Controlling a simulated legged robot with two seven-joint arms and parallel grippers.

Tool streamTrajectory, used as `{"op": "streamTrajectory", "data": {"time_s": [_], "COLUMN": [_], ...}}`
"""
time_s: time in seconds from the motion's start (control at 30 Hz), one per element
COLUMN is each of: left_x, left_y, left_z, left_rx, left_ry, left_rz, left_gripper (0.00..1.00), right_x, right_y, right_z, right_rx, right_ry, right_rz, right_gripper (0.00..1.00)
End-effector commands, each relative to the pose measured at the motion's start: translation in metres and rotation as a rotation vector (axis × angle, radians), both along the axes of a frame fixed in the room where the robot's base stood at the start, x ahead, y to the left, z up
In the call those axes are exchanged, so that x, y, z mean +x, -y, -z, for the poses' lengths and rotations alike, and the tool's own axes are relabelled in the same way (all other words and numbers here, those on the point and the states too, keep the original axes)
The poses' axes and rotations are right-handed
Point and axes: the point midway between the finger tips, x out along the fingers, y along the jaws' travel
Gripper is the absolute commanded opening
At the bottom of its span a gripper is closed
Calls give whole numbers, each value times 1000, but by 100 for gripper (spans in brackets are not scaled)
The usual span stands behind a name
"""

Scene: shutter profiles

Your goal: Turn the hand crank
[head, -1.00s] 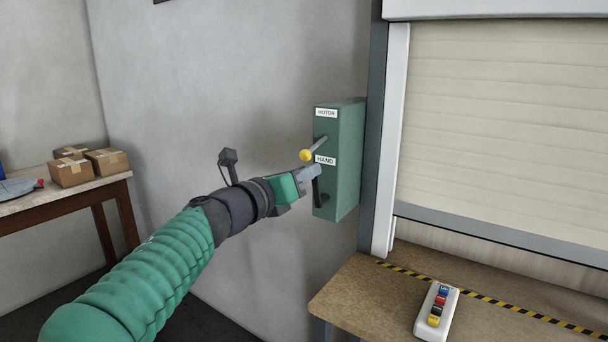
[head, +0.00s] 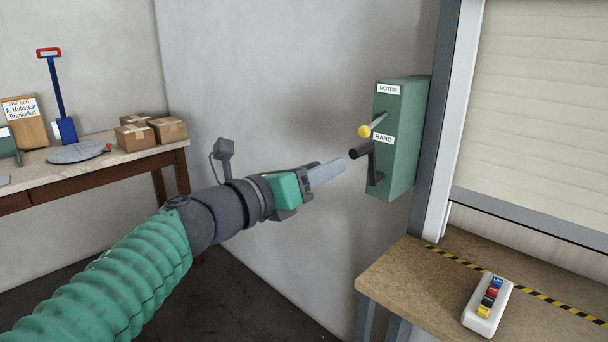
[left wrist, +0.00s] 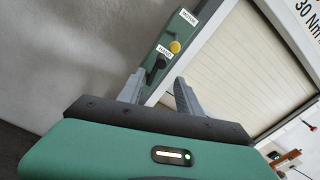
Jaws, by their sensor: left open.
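The hand crank (head: 362,150) has a black grip and a dark arm. It sits low on the front of a green box (head: 408,130) on the wall beside the shutter. Above it, a lever with a yellow knob (head: 364,131) stands between the MOTOR and HAND labels, close to HAND. My left gripper (head: 338,168) is open and empty, a little left of the crank grip and apart from it. In the left wrist view, the open fingers (left wrist: 158,88) point toward the box, with the dark grip (left wrist: 155,66) beyond them. My right gripper is not in view.
A roller shutter (head: 535,110) hangs partly raised at right over a bench (head: 400,280) with a push-button control (head: 488,303). Free air surrounds my left arm.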

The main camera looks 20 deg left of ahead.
Motion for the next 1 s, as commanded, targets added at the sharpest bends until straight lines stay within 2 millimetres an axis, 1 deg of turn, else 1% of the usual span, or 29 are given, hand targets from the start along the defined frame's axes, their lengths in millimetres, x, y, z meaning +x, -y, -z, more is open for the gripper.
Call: {"op": "streamTrajectory", "data": {"time_s": [0.03, 0.07, 0.1, 0.2, 0.3, 0.4, 0.87, 0.93, 0.97, 1.0], "left_x": [-14, -23, -24, -33, -39, -42, -42, -38, -34, -25], "left_y": [-7, -9, -12, -16, -17, -17, -16, -17, -19, -22], "left_z": [-3, -3, 10, 7, 5, 4, 1, 5, 10, 19], "left_rx": [-1, -1, 1, 1, 1, 1, -1, -48, -101, -205], "left_ry": [2, 3, 8, 11, 6, 1, -2, -13, -25, -49], "left_rz": [-4, -3, -6, -5, -4, -2, -1, -8, -19, -40], "left_gripper": [41, 41, 41, 41, 41, 41, 41, 41, 41, 41], "right_x": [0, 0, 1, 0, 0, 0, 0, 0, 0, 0], "right_y": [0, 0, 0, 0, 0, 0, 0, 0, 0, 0], "right_z": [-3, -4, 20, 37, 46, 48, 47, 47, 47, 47], "right_rx": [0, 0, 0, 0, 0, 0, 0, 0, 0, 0], "right_ry": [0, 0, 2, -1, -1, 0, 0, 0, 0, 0], "right_rz": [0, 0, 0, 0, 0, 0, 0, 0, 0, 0], "right_gripper": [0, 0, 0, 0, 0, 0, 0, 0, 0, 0]}}
